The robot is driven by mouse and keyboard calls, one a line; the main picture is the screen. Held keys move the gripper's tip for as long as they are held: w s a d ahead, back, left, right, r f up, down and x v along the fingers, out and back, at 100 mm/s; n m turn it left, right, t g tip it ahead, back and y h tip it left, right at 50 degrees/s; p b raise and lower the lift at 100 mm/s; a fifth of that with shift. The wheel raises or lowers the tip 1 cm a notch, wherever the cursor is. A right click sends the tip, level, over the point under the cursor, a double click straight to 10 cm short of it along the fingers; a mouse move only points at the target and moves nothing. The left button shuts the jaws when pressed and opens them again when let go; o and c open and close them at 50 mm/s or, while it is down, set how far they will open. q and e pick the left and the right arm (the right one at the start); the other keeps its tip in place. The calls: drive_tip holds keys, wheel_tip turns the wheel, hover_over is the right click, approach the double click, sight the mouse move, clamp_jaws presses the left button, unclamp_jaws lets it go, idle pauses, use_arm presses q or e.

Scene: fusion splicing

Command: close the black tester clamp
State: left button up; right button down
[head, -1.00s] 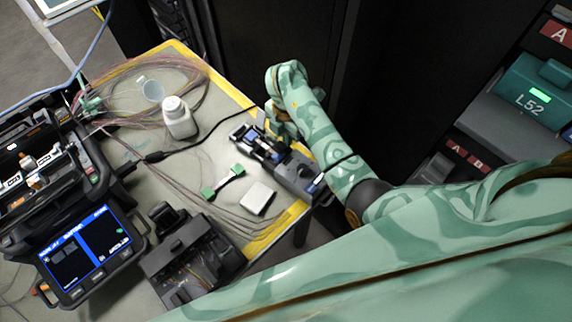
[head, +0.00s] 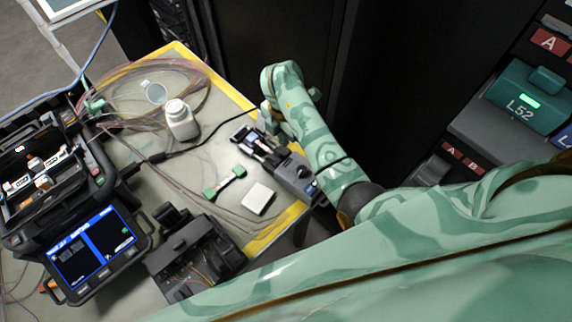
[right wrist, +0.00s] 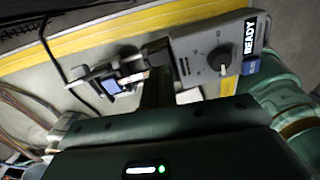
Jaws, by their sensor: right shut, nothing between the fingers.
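The tester is a grey box with a dial and a READY label (right wrist: 222,57), lying near the table's right edge; it also shows in the head view (head: 294,177). Its black clamp (right wrist: 97,82) is at the end away from the label, beside a small bluish part. It shows small in the head view (head: 250,142). I cannot tell for sure how far the clamp stands open. My right gripper (head: 268,118) is shut and empty, beside the clamp end; its dark fingers (right wrist: 157,90) show in the wrist view, overlapping the tester's middle. My left gripper is out of view.
A white bottle (head: 181,120), a green-ended connector piece (head: 225,182) and a white block (head: 258,198) stand on the table left of the tester. A splicer with a lit screen (head: 95,248) is at left. A dark cable runs to the tester. A dark cabinet stands behind.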

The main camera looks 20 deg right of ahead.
drive_tip(key=r+p, duration=0.2)
drive_tip(key=r, duration=0.1)
drive_tip(key=r+p, duration=0.1)
drive_tip(key=r, duration=0.1)
drive_tip(key=shift+w+d, duration=0.15)
drive_tip(key=shift+d, duration=0.25)
drive_tip(key=shift+f, duration=0.15)
